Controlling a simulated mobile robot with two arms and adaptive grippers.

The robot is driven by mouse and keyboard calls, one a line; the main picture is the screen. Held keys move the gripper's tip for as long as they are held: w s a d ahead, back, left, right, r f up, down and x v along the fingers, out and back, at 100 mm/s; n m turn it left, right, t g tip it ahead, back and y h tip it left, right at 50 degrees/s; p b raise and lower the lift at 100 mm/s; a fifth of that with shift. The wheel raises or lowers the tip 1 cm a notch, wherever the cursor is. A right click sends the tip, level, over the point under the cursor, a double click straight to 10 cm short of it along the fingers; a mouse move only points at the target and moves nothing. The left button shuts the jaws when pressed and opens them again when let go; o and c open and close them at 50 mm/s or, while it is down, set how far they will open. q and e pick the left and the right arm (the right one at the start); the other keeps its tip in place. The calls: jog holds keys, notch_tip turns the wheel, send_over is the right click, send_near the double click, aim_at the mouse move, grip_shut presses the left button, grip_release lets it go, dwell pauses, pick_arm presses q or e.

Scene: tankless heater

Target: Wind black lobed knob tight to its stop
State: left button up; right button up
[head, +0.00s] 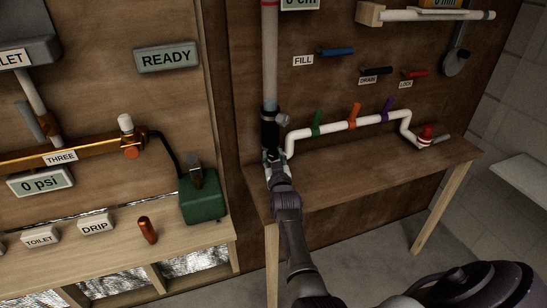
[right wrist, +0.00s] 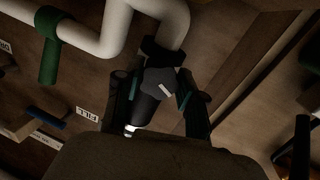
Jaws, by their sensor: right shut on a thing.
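My right gripper (head: 274,162) reaches up from below to the foot of the clear vertical pipe (head: 270,60), at the black fitting (head: 269,130). In the right wrist view the gripper (right wrist: 158,95) has its two fingers on either side of the black lobed knob (right wrist: 160,82), shut on it. The knob has a small pale mark on its face and sits beside the bend of the white pipe (right wrist: 170,15). In the head view the gripper mostly hides the knob. My left gripper is not in view.
The white pipe carries green (head: 317,122), orange (head: 354,115) and purple (head: 388,109) handles and ends near a red cap (head: 427,133). A wooden shelf (head: 370,175) runs below it. A green box (head: 203,197) and a copper-coloured cylinder (head: 147,230) stand on the left bench.

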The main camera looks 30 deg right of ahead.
aim_at(272, 125)
jog(key=m, duration=0.4)
jog(key=shift+m, duration=2.3)
jog(key=o, duration=1.1)
jog(key=shift+w, duration=0.1)
jog(key=shift+o, duration=0.2)
notch_tip(272, 125, up, 10)
